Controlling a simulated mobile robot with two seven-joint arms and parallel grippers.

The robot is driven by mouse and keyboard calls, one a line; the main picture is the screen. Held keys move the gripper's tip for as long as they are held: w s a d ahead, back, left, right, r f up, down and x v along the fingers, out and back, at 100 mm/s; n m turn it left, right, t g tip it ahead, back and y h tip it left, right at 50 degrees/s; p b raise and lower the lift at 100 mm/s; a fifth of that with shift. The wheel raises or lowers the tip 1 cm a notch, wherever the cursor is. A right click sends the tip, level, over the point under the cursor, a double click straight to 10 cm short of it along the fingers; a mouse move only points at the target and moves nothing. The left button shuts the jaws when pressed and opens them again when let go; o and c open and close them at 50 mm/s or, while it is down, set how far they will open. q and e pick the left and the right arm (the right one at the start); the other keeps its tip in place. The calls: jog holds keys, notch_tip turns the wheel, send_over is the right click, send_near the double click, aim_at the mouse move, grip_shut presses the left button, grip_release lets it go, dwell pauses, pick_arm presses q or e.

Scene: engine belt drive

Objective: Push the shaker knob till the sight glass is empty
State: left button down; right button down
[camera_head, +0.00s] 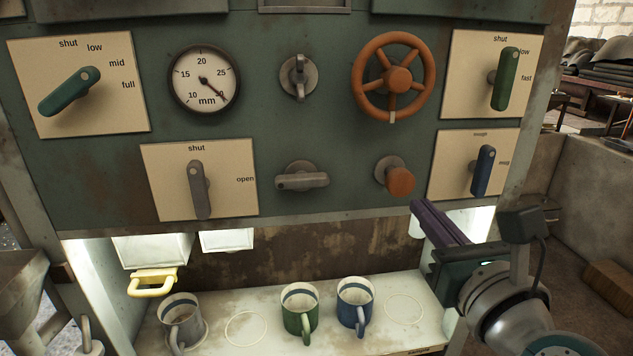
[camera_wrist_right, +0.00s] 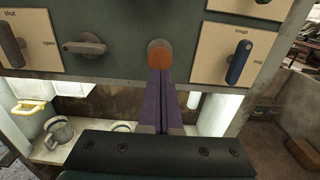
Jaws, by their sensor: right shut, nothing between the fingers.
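A round orange knob (camera_head: 400,181) sticks out of the lower part of the green panel on a grey collar; it bears no readable label, so I cannot confirm that it is the shaker knob. It also shows in the right wrist view (camera_wrist_right: 160,56). My right gripper (camera_head: 417,206) has its purple fingers together and empty, just below and right of the knob in the head view. In the wrist view the fingertips (camera_wrist_right: 160,73) line up with the knob's lower edge; I cannot tell whether they touch. I cannot pick out the sight glass. My left gripper is out of view.
The panel also carries a dial gauge (camera_head: 204,79), an orange handwheel (camera_head: 393,77), a blue lever (camera_head: 483,171) close right of the knob, and a grey lever (camera_head: 302,178). Below, a lit shelf holds a grey mug (camera_head: 180,318), a green mug (camera_head: 299,309) and a blue mug (camera_head: 355,303).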

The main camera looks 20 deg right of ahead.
aim_at(403, 188)
jog(key=shift+x, duration=2.35)
jog(key=shift+b+x, duration=0.8)
jog(key=shift+x, duration=0.25)
jog(key=shift+w+f, duration=0.15)
jog(key=shift+w, duration=0.1)
jog(key=shift+s, duration=0.1)
